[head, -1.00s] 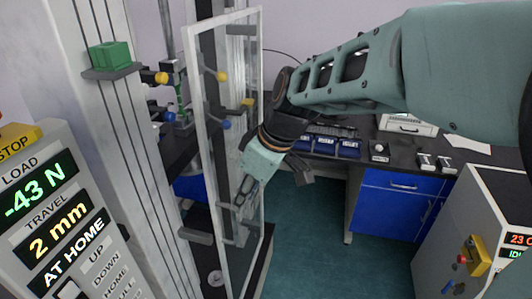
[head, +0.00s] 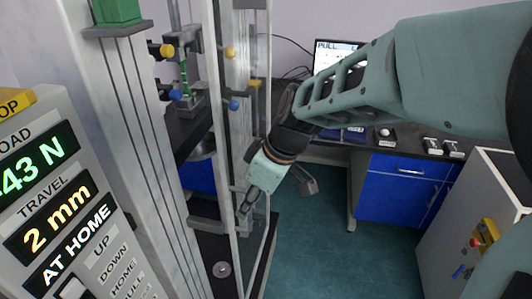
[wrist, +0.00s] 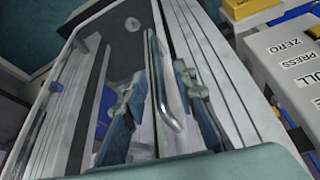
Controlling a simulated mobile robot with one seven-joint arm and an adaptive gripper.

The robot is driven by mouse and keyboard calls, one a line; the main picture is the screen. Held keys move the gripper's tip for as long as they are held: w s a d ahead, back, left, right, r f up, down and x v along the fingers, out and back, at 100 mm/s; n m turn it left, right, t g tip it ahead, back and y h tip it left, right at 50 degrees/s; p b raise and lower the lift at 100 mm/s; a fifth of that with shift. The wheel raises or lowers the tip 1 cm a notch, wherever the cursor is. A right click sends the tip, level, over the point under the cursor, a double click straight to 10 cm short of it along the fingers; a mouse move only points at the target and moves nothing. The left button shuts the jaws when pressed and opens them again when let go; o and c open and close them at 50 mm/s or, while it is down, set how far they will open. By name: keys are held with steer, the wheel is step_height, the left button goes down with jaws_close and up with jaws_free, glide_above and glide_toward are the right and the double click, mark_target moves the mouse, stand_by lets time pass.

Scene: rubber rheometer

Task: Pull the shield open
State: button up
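The shield (head: 212,110) is a tall clear panel with a pale frame on the test machine. In the head view it stands swung out from the machine's column and shows nearly edge-on. My gripper (head: 248,207) is low at the shield's outer side. In the wrist view a bent metal bar handle (wrist: 162,85) runs between the two blue-grey fingers of my gripper (wrist: 157,80). The fingers are apart, one on each side of the handle, with gaps visible. Whether either finger touches the bar is hard to tell.
The machine's control panel (head: 58,205) reads -43 N, 2 mm, AT HOME. Yellow and blue knobs (head: 167,50) sit by the machine's grips. A blue cabinet (head: 400,195) stands under the back bench, and a white unit (head: 475,230) is at right. Green floor (head: 315,250) lies clear between.

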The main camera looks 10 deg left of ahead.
steer(key=shift+a+f, duration=0.1)
steer(key=shift+f, duration=0.25)
jaws_close()
stand_by(0.3)
